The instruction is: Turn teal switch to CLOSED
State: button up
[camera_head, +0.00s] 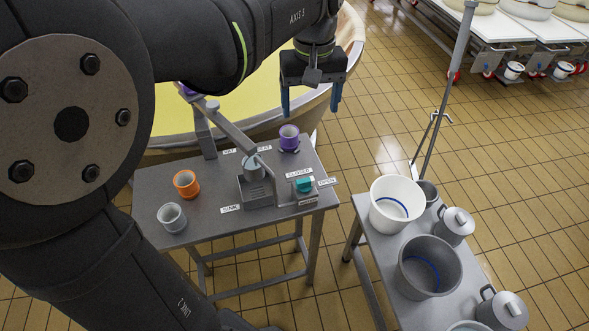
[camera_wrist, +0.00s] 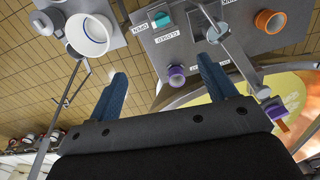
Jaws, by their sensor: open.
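The teal switch (camera_head: 305,184) sits at the right end of the grey table, beside a CLOSED label (camera_head: 299,173) behind it and an OPEN label (camera_head: 327,182) to its right. I cannot tell which label its knob points at. The switch also shows at the top of the wrist view (camera_wrist: 160,18), with both labels near it. My gripper (camera_head: 311,99) is open and empty, raised above and behind the switch, near the vat's rim. In the wrist view its blue fingers (camera_wrist: 163,87) are spread wide and apart from the switch.
The grey table (camera_head: 155,190) also holds an orange cup (camera_head: 186,184), a grey cup (camera_head: 172,217), a purple cup (camera_head: 289,138) and a swinging-looking spout arm (camera_head: 232,130). A second table carries a white bucket (camera_head: 397,204), a grey bucket (camera_head: 429,267) and lidded pots. A yellow-filled vat stands behind.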

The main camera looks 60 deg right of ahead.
aim_at(307, 180)
jog(key=shift+s+d+f+m, duration=0.15)
jog(key=shift+d+f+m, duration=0.15)
jog(key=shift+m, duration=0.3)
jog(key=c, duration=0.3)
jog(key=f+m, duration=0.1)
jog(key=m, duration=0.1)
jog(key=s+d+f+m+y, duration=0.1)
jog(key=m, duration=0.1)
jog(key=d+f+m+t, duration=0.1)
jog(key=m, duration=0.1)
jog(key=shift+s+d+y, duration=0.1)
jog(key=shift+s+y, duration=0.2)
jog(key=shift+s, duration=0.05)
jog(key=c, duration=0.5)
notch_tip(307, 180, down, 4)
jog(key=s+d+m+t+y, duration=0.2)
jog(key=s+d+m, duration=0.1)
jog(key=m, duration=0.6)
jog(key=shift+m, duration=0.3)
jog(key=x, duration=1.8)
jog(key=shift+d, duration=0.1)
jog(key=shift+c, duration=0.5)
grip_shut()
